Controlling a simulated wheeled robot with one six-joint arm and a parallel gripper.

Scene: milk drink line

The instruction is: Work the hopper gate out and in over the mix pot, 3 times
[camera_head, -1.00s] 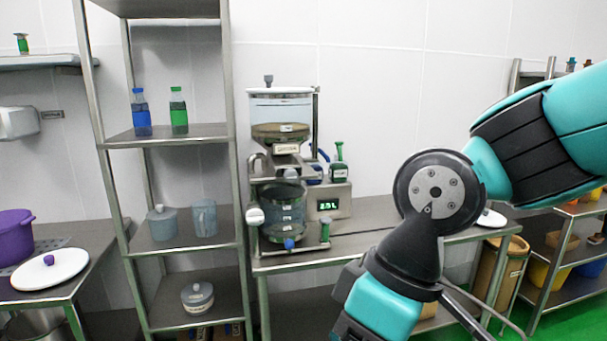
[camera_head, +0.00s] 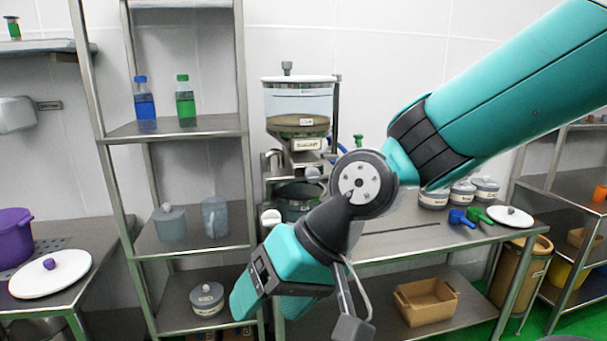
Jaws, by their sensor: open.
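The hopper (camera_head: 297,104) is a clear cylinder with a lid, a brown layer inside and a label below. It stands on the machine on the middle bench. The mix pot (camera_head: 296,190) is a dark see-through vessel beneath it, and my arm covers its lower part. A grey round knob (camera_head: 312,173) sticks out between hopper and pot; I cannot tell whether it belongs to the gate, or how far out the gate is. My wrist is in front of the machine, at its lower right.
A white round knob (camera_head: 270,217) is at the pot's left. A steel shelf rack (camera_head: 168,133) with bottles and jars stands close on the left. Lidded tubs (camera_head: 433,198), blue and green pieces (camera_head: 462,217) and a white lid (camera_head: 510,216) are on the bench's right. A brown bin (camera_head: 426,300) sits below.

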